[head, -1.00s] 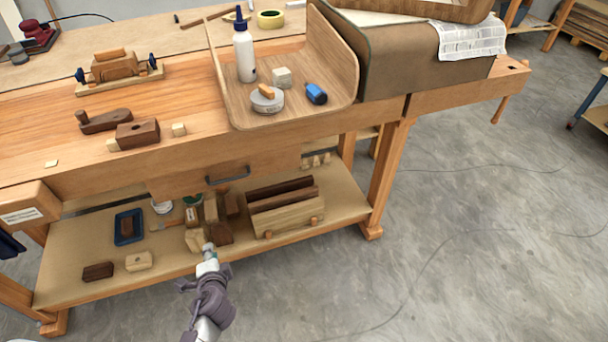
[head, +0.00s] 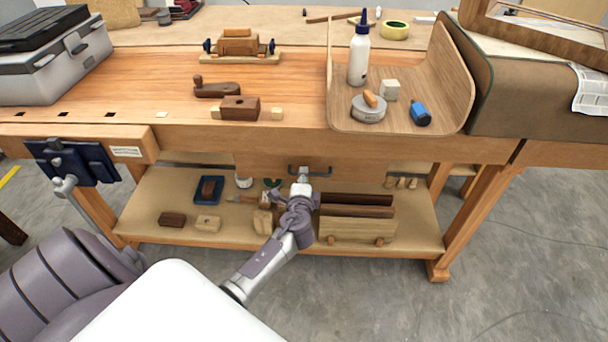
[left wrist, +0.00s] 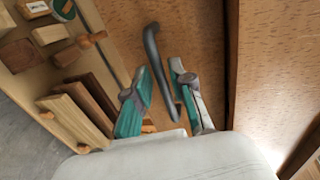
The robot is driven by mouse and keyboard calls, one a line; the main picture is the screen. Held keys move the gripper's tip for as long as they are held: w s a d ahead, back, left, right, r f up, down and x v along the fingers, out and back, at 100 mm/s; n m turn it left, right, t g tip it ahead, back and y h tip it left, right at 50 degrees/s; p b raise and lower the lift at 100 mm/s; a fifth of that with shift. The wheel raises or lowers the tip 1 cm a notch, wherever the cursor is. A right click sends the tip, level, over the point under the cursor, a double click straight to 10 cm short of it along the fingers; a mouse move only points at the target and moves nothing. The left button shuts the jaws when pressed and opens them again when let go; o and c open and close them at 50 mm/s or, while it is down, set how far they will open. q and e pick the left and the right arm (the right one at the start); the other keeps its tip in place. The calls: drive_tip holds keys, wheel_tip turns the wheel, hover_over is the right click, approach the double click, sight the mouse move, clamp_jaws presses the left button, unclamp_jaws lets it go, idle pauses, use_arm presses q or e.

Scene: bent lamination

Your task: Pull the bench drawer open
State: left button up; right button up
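The drawer front (head: 262,167) is a wooden panel under the bench top, and it looks shut. Its dark bar handle (head: 323,172) shows in the head view just beside my left gripper (head: 303,175). In the left wrist view the handle (left wrist: 154,55) runs down between the two green-padded fingers of my left gripper (left wrist: 163,92). The fingers are open, one on each side of the bar, with a visible gap to it. My right gripper is not in view.
The bench top holds a curved wooden sheet (head: 400,122) with a white bottle (head: 358,55), and a grey toolbox (head: 50,70). The lower shelf (head: 150,200) holds wood blocks and boards below the drawer. A blue vise (head: 75,165) is at the left. The floor in front is clear.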

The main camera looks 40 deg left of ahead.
use_arm(q)
drive_tip(key=shift+x, duration=0.9)
drive_tip(key=shift+c, duration=0.2)
clamp_jaws()
